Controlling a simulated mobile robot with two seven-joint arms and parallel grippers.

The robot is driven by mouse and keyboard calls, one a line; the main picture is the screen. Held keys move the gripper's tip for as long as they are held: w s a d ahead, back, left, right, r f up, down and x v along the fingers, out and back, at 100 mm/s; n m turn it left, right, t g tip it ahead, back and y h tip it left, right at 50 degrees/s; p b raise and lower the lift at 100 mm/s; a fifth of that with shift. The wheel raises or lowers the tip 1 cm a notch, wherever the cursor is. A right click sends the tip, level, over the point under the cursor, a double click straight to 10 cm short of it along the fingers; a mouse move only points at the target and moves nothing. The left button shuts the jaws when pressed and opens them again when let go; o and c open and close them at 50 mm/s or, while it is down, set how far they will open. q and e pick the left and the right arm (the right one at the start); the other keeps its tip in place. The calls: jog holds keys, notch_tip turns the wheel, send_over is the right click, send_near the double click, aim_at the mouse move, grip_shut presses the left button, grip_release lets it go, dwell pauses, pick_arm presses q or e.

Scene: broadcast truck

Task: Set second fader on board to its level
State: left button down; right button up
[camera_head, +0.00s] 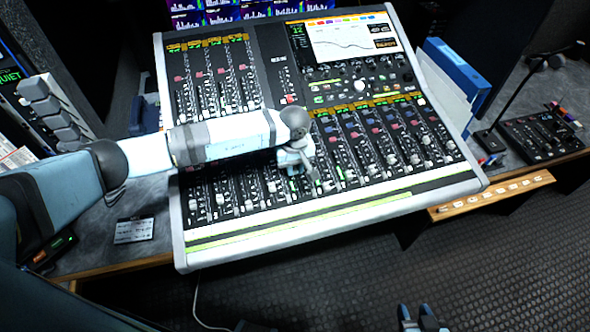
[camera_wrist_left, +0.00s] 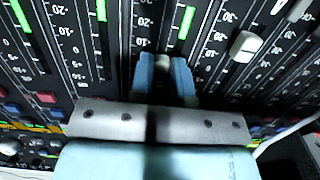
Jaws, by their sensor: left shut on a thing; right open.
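The mixing board (camera_head: 330,208) is a wide tilted console with rows of faders along its lower half. My left arm reaches across it from the left. My left gripper (camera_head: 300,168) points down onto the fader rows near the board's middle. In the left wrist view, the blue fingers of my left gripper (camera_wrist_left: 165,75) are shut on a pale fader cap (camera_wrist_left: 162,61), mostly hidden between them. Another white fader cap (camera_wrist_left: 245,46) stands to the right, clear of the fingers. Which fader counts as second cannot be told. My right gripper (camera_head: 422,318) is open and empty at the bottom edge, over the floor.
A blue binder (camera_head: 457,70) stands at the board's right edge. A small black control box (camera_head: 540,138) with a gooseneck sits further right. A label card (camera_head: 134,230) lies on the desk at left. The floor in front is clear.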

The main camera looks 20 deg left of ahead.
pick_arm(q)
jog(key=c, duration=1.1)
grip_release()
notch_tip(320, 180, up, 14)
jog(key=shift+f+b, duration=0.1)
jog(key=shift+b, duration=0.6)
